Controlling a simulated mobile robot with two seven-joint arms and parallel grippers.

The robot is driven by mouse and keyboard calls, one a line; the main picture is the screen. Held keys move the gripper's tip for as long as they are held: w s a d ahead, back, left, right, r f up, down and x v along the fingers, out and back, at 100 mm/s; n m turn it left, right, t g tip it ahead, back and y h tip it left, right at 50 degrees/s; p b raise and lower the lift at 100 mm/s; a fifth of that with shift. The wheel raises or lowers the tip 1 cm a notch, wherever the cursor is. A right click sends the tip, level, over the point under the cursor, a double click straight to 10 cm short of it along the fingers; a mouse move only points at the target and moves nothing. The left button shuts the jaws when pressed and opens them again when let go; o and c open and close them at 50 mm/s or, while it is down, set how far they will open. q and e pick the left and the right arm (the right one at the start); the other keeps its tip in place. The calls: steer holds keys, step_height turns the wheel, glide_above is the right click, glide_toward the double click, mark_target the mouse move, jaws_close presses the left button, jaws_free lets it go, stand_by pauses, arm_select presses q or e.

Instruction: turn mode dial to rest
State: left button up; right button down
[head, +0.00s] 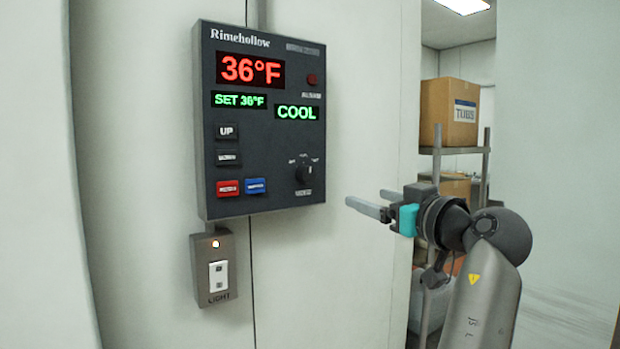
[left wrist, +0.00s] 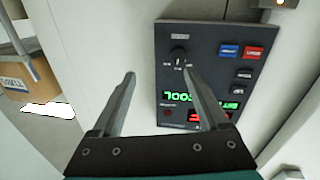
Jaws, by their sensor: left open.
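The mode dial (head: 304,174) is a small black knob at the lower right of the dark control panel (head: 285,205), with small labels above it too small to read surely. The panel's green mode readout (head: 297,113) says COOL. My left gripper (head: 367,199) is open and empty, to the right of the dial and apart from it, fingers pointing toward the panel. In the left wrist view the panel is upside down, and the dial (left wrist: 179,57) lies beyond the tips of my open fingers (left wrist: 160,74), nearer the right one. My right gripper is not in view.
Buttons, including UP (head: 228,132), a red one (head: 228,188) and a blue one (head: 256,186), sit left of the dial. A shelf with cardboard boxes (head: 449,112) stands behind at right. The wall below the dial is bare.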

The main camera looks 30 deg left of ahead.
arm_select(q)
step_height(320, 180, up, 2)
steer(key=s+a+n+g, duration=0.1)
steer(key=s+a+n, duration=0.1)
steer(key=s, duration=0.1)
steer(key=p, duration=0.4)
glide_toward(310, 176)
steer(key=shift+g+y, duration=0.3)
steer(key=x, duration=0.8)
steer(key=shift+w+a, duration=0.15)
steer(key=shift+w, duration=0.1)
jaws_close()
